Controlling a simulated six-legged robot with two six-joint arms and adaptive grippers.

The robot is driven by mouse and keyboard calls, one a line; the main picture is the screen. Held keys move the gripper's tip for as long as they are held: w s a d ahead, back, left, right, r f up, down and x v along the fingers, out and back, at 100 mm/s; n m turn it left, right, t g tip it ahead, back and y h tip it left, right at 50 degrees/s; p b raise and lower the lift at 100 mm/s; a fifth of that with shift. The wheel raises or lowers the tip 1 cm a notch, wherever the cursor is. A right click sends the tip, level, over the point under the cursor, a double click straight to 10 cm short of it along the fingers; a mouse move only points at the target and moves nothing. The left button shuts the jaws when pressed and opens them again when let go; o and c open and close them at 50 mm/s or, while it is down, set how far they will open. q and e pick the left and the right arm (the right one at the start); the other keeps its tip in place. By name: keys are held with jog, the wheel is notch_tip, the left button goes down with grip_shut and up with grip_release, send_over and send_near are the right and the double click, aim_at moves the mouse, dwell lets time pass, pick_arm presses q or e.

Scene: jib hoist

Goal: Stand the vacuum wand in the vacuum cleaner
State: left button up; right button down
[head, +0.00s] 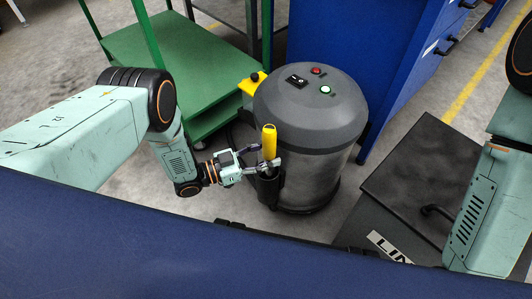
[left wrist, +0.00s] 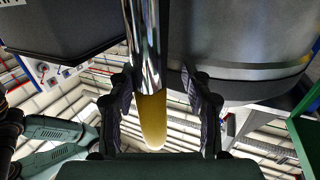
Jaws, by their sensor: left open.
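The vacuum cleaner (head: 311,110) is a grey drum with a dark domed lid, upright on the floor. The vacuum wand (head: 269,142) has a yellow handle on top and stands upright at the drum's near left side. Its lower end is hidden at a dark holder (head: 268,187), where it appears to sit. My left gripper (head: 262,164) is at the wand just below the handle. In the left wrist view, the wand's chrome tube (left wrist: 146,45) and yellow handle run between the spread fingers (left wrist: 160,92), with gaps on both sides. My right gripper is out of view.
A green cart (head: 165,55) stands behind at the left, and a blue cabinet (head: 345,40) behind the cleaner. A dark lidded box (head: 415,175) is close on the right. Grey floor shows between cart and cleaner.

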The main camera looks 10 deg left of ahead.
pick_arm(q)
jog(key=v, duration=1.2)
dwell(0.6)
